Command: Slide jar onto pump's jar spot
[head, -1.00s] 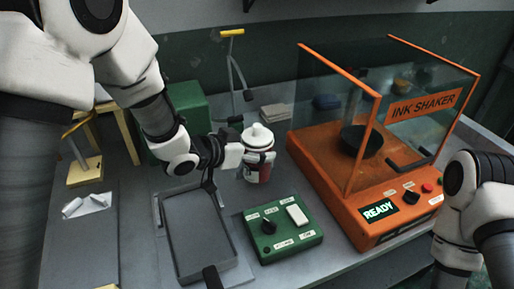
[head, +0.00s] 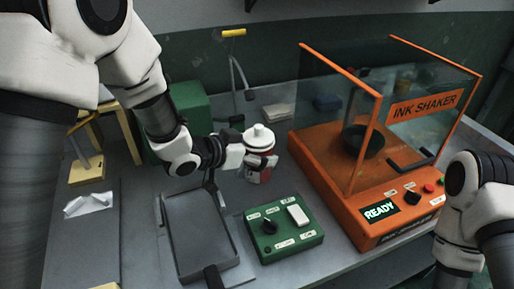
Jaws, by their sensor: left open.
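The jar (head: 258,137) is white-lidded with a red body and stands upright on the bench in the head view. My left gripper (head: 264,162) is open at the jar, its fingers partly in front of the jar's body. I cannot tell whether the fingers touch it. A stand with a yellow handle and a thin hose (head: 234,62) is behind the jar; it may be the pump. I cannot make out a marked jar spot. My right arm is at the right edge, and its gripper is out of the picture.
The orange ink shaker (head: 310,165) with clear walls stands right of the jar. A green control box (head: 284,240) and a grey tray (head: 197,230) are in front. A green block (head: 190,105) is behind my left wrist.

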